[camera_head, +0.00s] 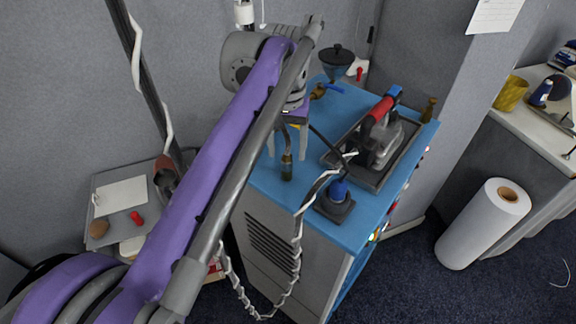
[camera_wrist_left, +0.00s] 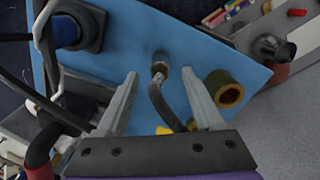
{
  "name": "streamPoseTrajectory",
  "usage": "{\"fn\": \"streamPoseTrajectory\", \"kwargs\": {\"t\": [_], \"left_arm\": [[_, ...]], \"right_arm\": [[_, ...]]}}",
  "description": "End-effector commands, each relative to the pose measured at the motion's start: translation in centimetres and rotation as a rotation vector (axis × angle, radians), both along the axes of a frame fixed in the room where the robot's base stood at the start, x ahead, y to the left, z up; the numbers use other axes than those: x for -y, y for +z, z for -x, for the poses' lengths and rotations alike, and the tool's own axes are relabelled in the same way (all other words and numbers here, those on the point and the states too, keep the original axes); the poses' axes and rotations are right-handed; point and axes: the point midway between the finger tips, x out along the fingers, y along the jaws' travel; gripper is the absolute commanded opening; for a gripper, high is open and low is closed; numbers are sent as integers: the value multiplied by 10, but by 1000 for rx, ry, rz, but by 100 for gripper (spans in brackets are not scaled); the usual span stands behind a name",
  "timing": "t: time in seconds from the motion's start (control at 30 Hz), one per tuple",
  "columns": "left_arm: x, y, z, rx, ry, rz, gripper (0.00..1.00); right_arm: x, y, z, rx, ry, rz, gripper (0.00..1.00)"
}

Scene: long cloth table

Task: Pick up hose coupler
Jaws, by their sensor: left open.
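The hose coupler appears to be the small brass-and-glass fitting (camera_head: 287,168) with a dark curved stem, standing on the blue cart top (camera_head: 262,180). It also shows in the left wrist view (camera_wrist_left: 160,68), ahead of the fingertips and between their lines. My left gripper (camera_head: 287,152) is open and points down above the cart top, its two fingers on either side of the stem. In the left wrist view the open fingers (camera_wrist_left: 163,78) have a gap around the stem and hold nothing. My right gripper is not in view.
An olive ring-shaped piece (camera_wrist_left: 223,90) lies close to the right finger in the wrist view. A blue knob on a dark base (camera_head: 337,198) and a tray with a red-handled machine (camera_head: 377,140) stand to the right. A white paper roll (camera_head: 483,224) stands on the floor.

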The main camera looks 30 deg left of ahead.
Motion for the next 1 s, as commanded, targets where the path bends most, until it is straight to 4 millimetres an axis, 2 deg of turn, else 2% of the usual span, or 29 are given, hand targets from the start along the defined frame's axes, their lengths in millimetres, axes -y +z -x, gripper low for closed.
{"fn": "streamPoseTrajectory", "kwargs": {"t": [0.17, 0.4, 0.5, 0.77, 1.0], "left_arm": [[0, -13, 0, 1, 0, 0, 69], [-1, -48, 3, 1, 0, 0, 69], [-1, -57, 3, 1, -1, 0, 69], [-1, -59, 3, 1, -1, 0, 69], [-1, -59, 3, 1, -1, 0, 26]], "right_arm": [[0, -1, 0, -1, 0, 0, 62], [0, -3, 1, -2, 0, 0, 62], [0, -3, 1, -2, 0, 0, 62], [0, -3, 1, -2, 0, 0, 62], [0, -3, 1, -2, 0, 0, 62]]}}
